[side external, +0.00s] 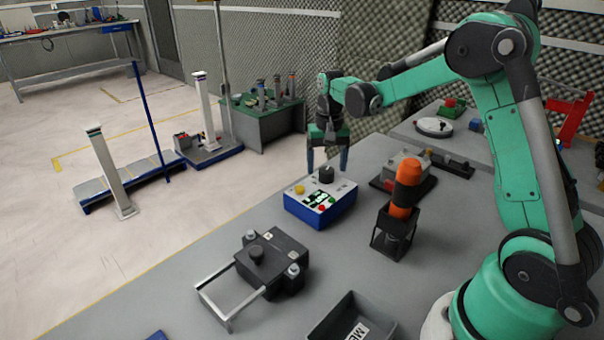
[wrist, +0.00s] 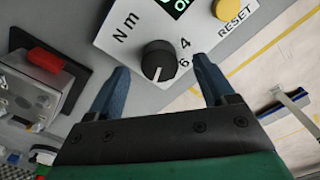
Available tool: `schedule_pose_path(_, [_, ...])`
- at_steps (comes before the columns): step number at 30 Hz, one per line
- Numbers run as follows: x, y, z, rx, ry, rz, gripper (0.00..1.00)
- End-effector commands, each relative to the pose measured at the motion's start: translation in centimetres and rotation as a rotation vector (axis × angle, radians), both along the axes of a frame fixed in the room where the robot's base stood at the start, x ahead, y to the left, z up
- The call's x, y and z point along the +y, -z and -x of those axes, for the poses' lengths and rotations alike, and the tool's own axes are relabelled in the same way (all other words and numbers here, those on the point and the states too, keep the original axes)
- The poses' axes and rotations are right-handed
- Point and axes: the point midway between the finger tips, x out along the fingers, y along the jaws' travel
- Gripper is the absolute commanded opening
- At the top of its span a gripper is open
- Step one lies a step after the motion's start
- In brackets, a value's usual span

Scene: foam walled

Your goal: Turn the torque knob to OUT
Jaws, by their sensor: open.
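The torque knob (side external: 327,174) is a black round knob on top of a blue box with a light grey panel (side external: 311,197). In the wrist view the knob (wrist: 159,60) carries a white pointer line toward its lower side, with "4" and "6" printed at its right and "Nm" at its left. No OUT mark is readable. My gripper (side external: 327,168) is open above the box, pointing down. In the wrist view its blue fingers (wrist: 162,75) stand apart on either side of the knob, with clear gaps and no visible contact.
A yellow RESET button (wrist: 222,9) and a green display (wrist: 176,6) share the panel. An orange-handled tool in a black holder (side external: 397,215) stands right of the box. A black fixture with a metal handle (side external: 268,262) and a dark bin (side external: 326,318) are nearer the camera.

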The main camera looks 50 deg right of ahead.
Motion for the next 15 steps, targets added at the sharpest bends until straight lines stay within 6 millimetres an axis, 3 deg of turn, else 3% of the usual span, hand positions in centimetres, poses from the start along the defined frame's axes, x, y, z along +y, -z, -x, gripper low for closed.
schedule_pose_path(7, [0.0, -3.6, 0.0, 0.0, 0.0, 0.0, 0.76])
schedule_pose_path(15, [0.0, -4.7, 0.1, 0.0, 0.0, 0.0, 0.76])
